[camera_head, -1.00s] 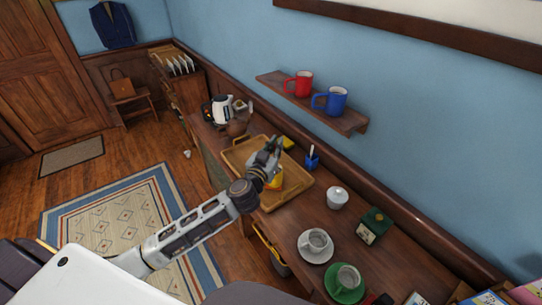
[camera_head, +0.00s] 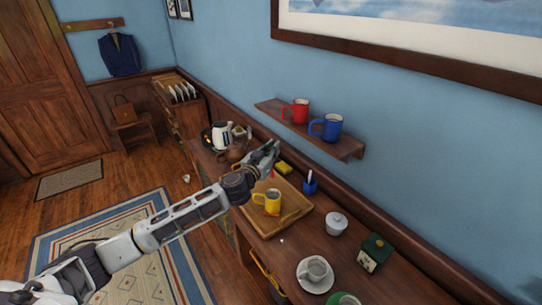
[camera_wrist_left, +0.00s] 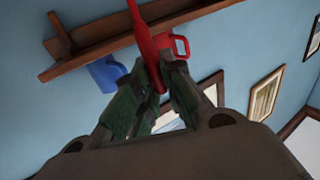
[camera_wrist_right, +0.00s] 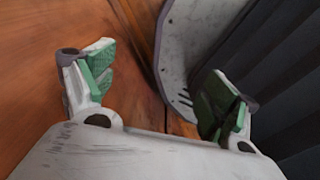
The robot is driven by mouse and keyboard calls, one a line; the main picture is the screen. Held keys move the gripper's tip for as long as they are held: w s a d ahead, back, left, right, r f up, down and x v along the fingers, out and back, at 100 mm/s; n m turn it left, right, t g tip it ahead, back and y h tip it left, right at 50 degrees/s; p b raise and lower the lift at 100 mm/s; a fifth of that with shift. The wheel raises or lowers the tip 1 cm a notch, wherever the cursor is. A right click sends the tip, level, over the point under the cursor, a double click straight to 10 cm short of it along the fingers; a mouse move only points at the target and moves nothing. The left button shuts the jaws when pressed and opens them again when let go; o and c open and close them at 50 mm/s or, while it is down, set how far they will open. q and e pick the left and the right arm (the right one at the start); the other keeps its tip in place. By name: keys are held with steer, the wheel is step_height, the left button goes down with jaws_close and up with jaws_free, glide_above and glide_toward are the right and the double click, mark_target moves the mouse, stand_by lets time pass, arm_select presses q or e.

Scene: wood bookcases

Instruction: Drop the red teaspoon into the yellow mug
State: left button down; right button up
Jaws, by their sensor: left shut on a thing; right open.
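The yellow mug (camera_head: 268,202) stands upright on the wooden tray (camera_head: 294,213); it looks empty from here, though its bottom is hard to make out. My left gripper (camera_head: 268,154) is above the tray's far side, beyond and higher than the mug. It is shut on the red teaspoon, whose small red part (camera_head: 272,174) shows below the fingers. In the left wrist view the red teaspoon (camera_wrist_left: 146,36) sticks out between the green-padded fingers (camera_wrist_left: 150,80). My right gripper (camera_wrist_right: 155,78) is open and empty in the right wrist view.
A wall shelf (camera_head: 343,148) with a red mug (camera_head: 297,111) and a blue mug (camera_head: 327,128) is above the sideboard. A yellow sponge (camera_head: 283,168), a blue pen cup (camera_head: 310,183), a white lidded bowl (camera_head: 336,223), a kettle (camera_head: 221,136) and a cup on a saucer (camera_head: 316,272) surround the tray.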

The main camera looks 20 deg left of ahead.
arm_select(q)
steer(key=w+a+f+m+h, duration=0.1)
steer(key=w+f+h, duration=0.1)
steer(key=f, duration=0.4)
steer(key=shift+w+a+f+m+g+h, duration=0.3)
steer(key=shift+w+f+m+h, duration=0.1)
steer(key=shift+w, duration=0.3)
steer(key=shift+d+f, duration=0.1)
steer(key=shift+f, duration=0.05)
steer(key=shift+f+b, duration=2.15)
steer(key=shift+f, duration=0.7)
